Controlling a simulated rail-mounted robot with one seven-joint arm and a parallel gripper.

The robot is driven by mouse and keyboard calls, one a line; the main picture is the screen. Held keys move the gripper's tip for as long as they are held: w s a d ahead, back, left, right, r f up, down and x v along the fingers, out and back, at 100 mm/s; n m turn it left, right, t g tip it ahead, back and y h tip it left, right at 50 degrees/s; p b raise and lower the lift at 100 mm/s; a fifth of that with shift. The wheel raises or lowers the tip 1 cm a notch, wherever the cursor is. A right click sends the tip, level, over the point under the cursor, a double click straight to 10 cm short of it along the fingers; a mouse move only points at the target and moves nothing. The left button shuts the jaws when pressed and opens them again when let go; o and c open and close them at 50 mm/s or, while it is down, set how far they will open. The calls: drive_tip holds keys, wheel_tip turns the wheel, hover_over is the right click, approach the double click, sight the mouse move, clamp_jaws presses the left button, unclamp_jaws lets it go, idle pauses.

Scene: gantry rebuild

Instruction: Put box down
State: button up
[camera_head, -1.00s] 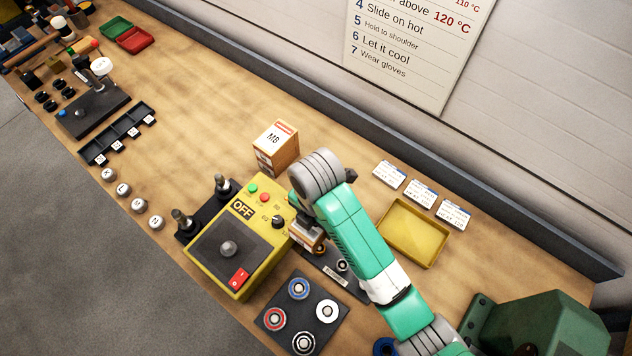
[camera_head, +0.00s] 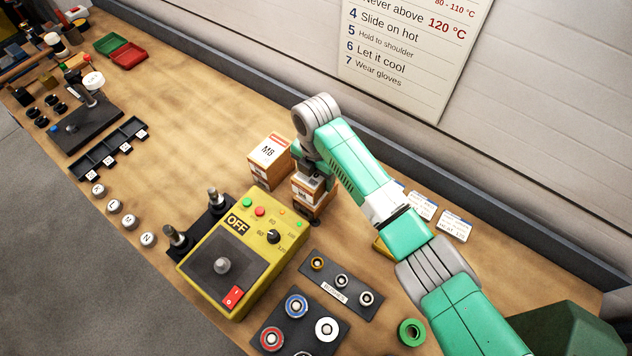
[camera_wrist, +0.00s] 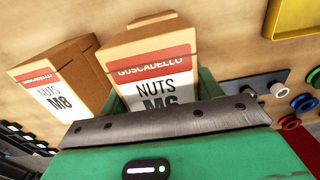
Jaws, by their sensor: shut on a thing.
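A cardboard nuts box with a red band, labelled M6 in the wrist view (camera_wrist: 160,72), is held between the jaws of my gripper (camera_head: 314,172). It also shows in the head view (camera_head: 308,188), partly covered by my gripper. It is close to the right of the M8 nuts box (camera_head: 268,160), which stands upright on the bench (camera_head: 200,130). The M8 box also shows at the left of the wrist view (camera_wrist: 62,90). I cannot tell whether the held box's underside touches the bench.
The yellow heater unit (camera_head: 238,250), reading OFF, is in front of the boxes. A dark plate with rings (camera_head: 342,285) lies to its right. White cards (camera_head: 453,225) and a yellow tray, seen in the wrist view (camera_wrist: 292,20), are to the right. Bench left of the M8 box is clear.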

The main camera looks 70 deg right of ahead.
drive_tip(key=shift+f, duration=1.7)
drive_tip(key=shift+f, duration=0.2)
drive_tip(key=o, duration=1.3)
wheel_tip(320, 180, up, 12)
drive_tip(key=shift+r, duration=0.2)
